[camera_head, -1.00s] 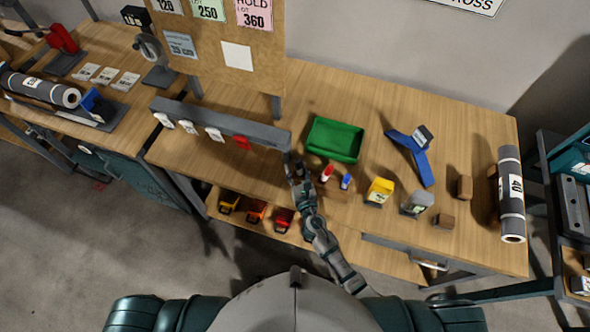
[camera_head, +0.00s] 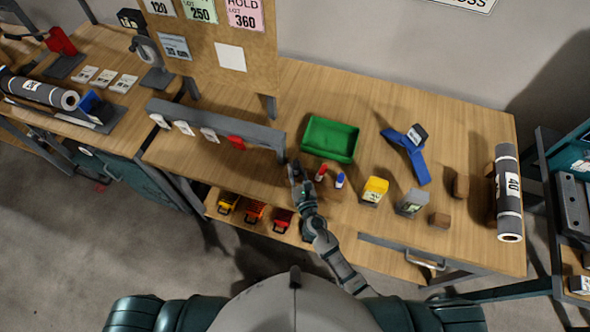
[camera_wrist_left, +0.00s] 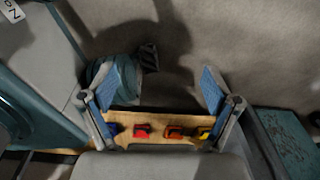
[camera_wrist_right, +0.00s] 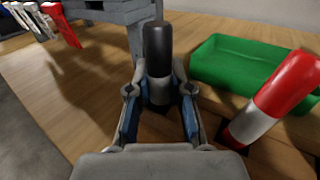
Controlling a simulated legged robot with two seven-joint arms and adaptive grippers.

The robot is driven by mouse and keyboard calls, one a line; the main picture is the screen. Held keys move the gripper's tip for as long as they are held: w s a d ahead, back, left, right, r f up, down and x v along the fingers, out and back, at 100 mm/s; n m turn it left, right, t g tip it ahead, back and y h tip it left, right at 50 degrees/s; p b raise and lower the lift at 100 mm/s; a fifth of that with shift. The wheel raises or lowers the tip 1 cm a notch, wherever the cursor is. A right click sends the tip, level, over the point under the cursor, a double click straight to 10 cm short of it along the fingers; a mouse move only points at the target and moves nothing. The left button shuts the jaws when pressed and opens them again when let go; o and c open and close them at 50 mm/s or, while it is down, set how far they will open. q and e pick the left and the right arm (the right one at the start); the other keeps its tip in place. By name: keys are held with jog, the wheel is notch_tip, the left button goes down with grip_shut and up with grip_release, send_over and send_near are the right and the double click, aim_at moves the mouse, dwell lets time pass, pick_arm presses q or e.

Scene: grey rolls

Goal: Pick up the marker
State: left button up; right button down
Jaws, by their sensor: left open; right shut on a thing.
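My right gripper (camera_wrist_right: 160,115) is shut on a marker with a black cap (camera_wrist_right: 158,45) and a pale grey body. The marker stands roughly upright between its fingers; its lower end is hidden. In the head view this gripper (camera_head: 296,172) is above the workbench, left of a red-capped marker (camera_head: 321,172) and a blue-capped marker (camera_head: 339,180). The red-capped marker also shows close on the right in the right wrist view (camera_wrist_right: 272,97). I cannot tell whether the held marker is clear of its support. My left gripper (camera_wrist_left: 155,90) is open and empty.
A green tray (camera_head: 330,139) lies behind the markers. A grey rail (camera_head: 215,122) with hanging tags is to the left. A yellow container (camera_head: 374,190), a grey container (camera_head: 411,203), a blue stand (camera_head: 408,155) and a grey roll (camera_head: 508,195) are to the right.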

aim_at(295, 161)
jog(key=shift+d, duration=0.2)
jog(key=shift+r, duration=0.1)
jog(key=r+p, duration=0.2)
jog(key=r, duration=0.1)
jog(key=r+p, duration=0.2)
jog(key=r, duration=0.1)
jog(key=r+p, duration=0.2)
jog(key=shift+a+r, duration=0.25)
jog(key=shift+r, duration=0.5)
jog(key=shift+d+r+p, duration=0.1)
jog(key=shift+r+p, duration=0.1)
jog(key=shift+p, duration=0.1)
pick_arm(q)
notch_tip(295, 161, up, 7)
jog(key=d, duration=0.1)
jog(key=shift+w+d+f, duration=0.15)
jog(key=shift+w+d, duration=0.15)
jog(key=shift+d, duration=0.1)
pick_arm(e)
jog(key=c, duration=1.9)
grip_release()
grip_shut()
